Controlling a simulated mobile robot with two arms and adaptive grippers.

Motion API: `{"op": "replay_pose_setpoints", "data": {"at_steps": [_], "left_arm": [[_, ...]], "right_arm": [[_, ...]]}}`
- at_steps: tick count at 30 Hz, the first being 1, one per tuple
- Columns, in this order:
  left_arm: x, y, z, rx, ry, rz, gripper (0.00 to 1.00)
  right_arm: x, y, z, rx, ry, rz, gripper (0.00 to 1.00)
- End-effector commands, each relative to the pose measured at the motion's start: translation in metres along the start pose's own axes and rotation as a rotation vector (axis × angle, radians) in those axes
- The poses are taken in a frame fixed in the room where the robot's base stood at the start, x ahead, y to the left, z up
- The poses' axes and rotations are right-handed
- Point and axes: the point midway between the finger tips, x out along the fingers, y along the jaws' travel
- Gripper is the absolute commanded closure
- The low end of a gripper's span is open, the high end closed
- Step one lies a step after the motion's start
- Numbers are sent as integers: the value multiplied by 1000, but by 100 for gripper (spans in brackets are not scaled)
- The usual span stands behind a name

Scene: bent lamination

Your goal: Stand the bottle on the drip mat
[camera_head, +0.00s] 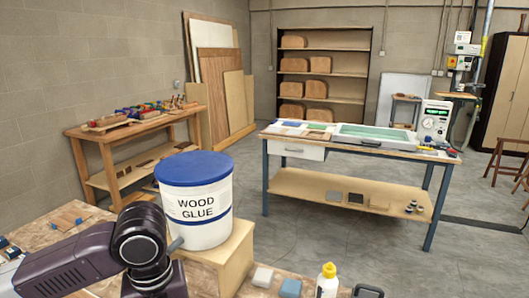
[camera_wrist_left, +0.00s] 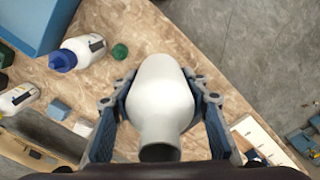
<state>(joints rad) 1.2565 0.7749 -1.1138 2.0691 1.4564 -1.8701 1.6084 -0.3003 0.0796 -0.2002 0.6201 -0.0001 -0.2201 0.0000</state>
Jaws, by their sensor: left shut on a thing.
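A white bottle (camera_wrist_left: 163,95) is between the two fingers of my left gripper (camera_wrist_left: 160,82) in the left wrist view. The fingers are shut on its sides, and its dark, open-looking neck points toward the camera. Its base and any gap to the bench top are hidden. A small green disc (camera_wrist_left: 120,51) lies on the bench just left of the bottle; I cannot tell whether it is the drip mat or a cap. In the head view my left arm shows at lower left, but its gripper is out of sight. My right gripper is in neither view.
A white wood glue tub (camera_head: 194,215) with a blue lid stands on a wooden block (camera_head: 232,255). A yellow-capped bottle (camera_head: 327,282) is at the front edge.

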Motion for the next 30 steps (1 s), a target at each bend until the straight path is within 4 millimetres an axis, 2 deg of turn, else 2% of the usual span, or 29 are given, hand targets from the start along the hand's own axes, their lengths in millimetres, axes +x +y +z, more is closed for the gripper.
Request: {"op": "replay_pose_setpoints", "data": {"at_steps": [3,10,30], "left_arm": [[8,-20,20,180,-9,-5,88],[15,-37,40,369,-22,-6,88],[16,-38,43,388,-25,-4,88]], "right_arm": [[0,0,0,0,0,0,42],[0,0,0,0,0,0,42],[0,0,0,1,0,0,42]]}}
